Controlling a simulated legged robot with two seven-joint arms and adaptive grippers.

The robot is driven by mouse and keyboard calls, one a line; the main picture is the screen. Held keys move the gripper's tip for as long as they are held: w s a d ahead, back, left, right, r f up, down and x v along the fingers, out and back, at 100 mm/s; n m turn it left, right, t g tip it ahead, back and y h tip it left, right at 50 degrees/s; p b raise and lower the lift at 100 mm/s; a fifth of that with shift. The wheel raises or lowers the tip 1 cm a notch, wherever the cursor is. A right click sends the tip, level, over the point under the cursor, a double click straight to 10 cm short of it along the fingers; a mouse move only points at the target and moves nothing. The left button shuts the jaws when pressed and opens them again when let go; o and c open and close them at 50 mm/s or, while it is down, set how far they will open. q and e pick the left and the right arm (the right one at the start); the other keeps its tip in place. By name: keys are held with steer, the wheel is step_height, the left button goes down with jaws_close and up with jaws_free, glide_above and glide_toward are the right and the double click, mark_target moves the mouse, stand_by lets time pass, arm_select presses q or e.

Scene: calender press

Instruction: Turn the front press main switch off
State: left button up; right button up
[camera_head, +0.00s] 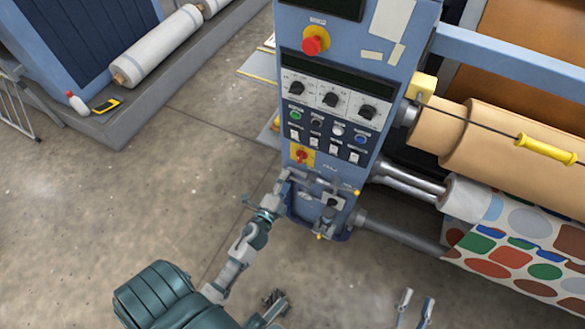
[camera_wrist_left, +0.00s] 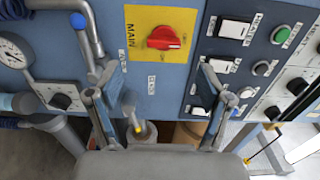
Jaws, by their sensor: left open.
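The main switch is a red rotary knob (camera_head: 302,155) on a yellow plate, low on the left of the blue press panel (camera_head: 345,90). In the left wrist view the red knob (camera_wrist_left: 166,37) is close, with its handle lying roughly across the picture and the sideways word MAIN beside it. My left gripper (camera_head: 284,182) is just below the switch in the head view. In the wrist view its two fingers (camera_wrist_left: 150,90) are spread apart and empty, with the knob beyond them and no visible contact. My right gripper (camera_head: 414,308) shows only two separated fingertips at the bottom edge.
A red emergency button (camera_head: 313,42), knobs and push buttons sit above the switch. Rollers (camera_head: 480,135) and patterned fabric (camera_head: 510,255) stand at the right. The floor at left is open.

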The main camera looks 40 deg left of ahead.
arm_select(q)
steer(key=shift+v, duration=1.55)
